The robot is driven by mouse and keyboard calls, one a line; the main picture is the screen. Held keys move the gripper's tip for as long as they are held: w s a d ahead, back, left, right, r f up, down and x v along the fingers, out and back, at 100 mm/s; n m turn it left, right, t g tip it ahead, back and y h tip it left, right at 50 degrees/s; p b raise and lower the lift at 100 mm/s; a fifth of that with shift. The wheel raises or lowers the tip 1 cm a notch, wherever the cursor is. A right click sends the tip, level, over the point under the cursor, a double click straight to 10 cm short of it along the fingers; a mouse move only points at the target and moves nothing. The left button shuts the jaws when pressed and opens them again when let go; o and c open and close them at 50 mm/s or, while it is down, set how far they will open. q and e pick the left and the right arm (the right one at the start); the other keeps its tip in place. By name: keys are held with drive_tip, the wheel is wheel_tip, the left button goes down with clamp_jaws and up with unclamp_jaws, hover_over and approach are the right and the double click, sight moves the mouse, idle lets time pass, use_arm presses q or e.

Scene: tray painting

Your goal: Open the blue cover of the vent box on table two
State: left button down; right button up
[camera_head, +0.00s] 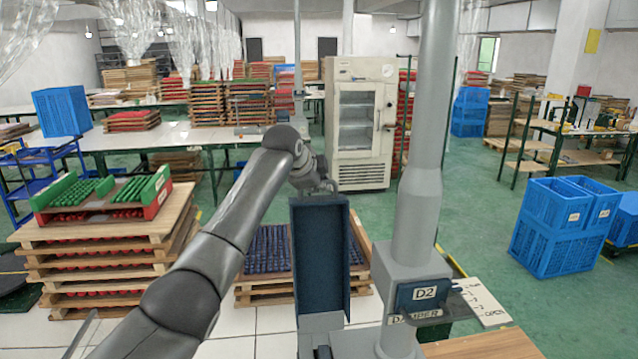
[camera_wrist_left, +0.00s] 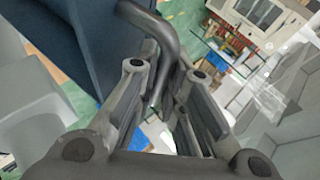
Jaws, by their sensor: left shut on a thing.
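The dark blue cover (camera_head: 320,262) stands upright, swung open, left of the grey vent box (camera_head: 385,262) on the column; its hollow side with raised edges faces me. In the left wrist view the blue cover (camera_wrist_left: 75,35) fills the upper left. A curved grey handle (camera_wrist_left: 160,30) comes off it and runs between my left fingers. My left gripper (camera_head: 324,187) is at the cover's top edge, partly hidden behind it; it also shows in the left wrist view (camera_wrist_left: 168,78), shut on the handle. My right gripper is not in view.
A grey column (camera_head: 420,150) rises at the right, with a D2 sign (camera_head: 425,294) at its foot. Pallet stacks (camera_head: 100,255) stand left, a blue-filled tray (camera_head: 262,250) behind the cover. Blue crates (camera_head: 560,235) stand on the floor at right. A white cabinet (camera_head: 360,125) is behind.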

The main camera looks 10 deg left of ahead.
use_arm(q)
drive_tip(key=c, duration=1.8)
unclamp_jaws()
drive_tip(key=shift+f, duration=0.15)
drive_tip(key=shift+w+a, duration=0.1)
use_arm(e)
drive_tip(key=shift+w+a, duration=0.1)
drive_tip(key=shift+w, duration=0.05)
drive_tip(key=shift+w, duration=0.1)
use_arm(q)
drive_tip(key=v, duration=1.2)
drive_tip(key=shift+w, duration=0.1)
